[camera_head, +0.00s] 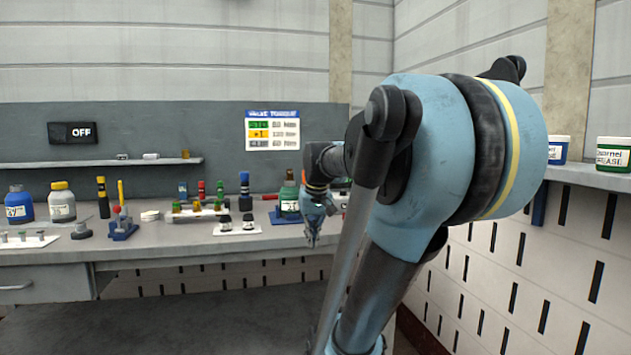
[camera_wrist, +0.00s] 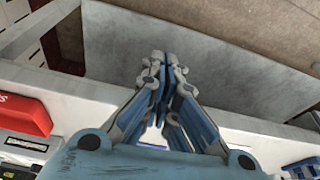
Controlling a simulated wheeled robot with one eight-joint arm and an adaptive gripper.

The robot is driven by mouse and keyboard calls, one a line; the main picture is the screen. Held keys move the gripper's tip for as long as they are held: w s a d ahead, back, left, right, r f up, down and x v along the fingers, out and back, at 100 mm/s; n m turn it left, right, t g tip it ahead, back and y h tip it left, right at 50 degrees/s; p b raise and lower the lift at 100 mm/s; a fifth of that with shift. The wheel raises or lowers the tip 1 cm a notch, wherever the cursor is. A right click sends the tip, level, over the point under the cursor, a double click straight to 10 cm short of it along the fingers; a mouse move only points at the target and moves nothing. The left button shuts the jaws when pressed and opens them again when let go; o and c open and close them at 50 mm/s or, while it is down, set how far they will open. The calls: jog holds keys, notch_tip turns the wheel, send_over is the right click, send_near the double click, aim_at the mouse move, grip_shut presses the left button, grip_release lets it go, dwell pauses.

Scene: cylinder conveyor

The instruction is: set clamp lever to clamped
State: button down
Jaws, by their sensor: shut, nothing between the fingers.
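A small blue fixture (camera_head: 123,228) stands on the workbench at the left, with an upright yellow lever (camera_head: 121,193) on it. It looks like the clamp, but it is too small to read its exact setting. My gripper (camera_head: 313,238) is far to the right of it, pointing down at the bench's front edge. In the wrist view my gripper (camera_wrist: 165,62) has its fingertips together, with nothing between them. The clamp lever cannot be made out in the wrist view.
Bottles (camera_head: 62,203), small coloured cylinders and white trays (camera_head: 237,230) crowd the workbench (camera_head: 170,240). A green bottle (camera_head: 289,200) stands close to my gripper. A red box (camera_wrist: 22,112) is at the left in the wrist view. My arm hides the bench's right end.

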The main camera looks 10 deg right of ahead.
jog(key=w+d+r, duration=0.3)
jog(key=w+r, duration=0.4)
jog(key=w, duration=0.5)
jog(key=w+d+r+t, duration=0.1)
jog(key=w+d+r, duration=0.2)
jog(key=w+r, duration=0.4)
jog(key=w+d+r+n, duration=0.1)
jog(key=w+d+r, duration=0.3)
jog(key=w, duration=1.3)
notch_tip(320, 180, up, 4)
jog(key=shift+f+t, duration=0.2)
jog(key=shift+t, duration=0.1)
jog(key=shift+w+a+f, duration=0.1)
notch_tip(320, 180, down, 9)
jog(key=shift+f, duration=0.15)
jog(key=shift+s, duration=0.25)
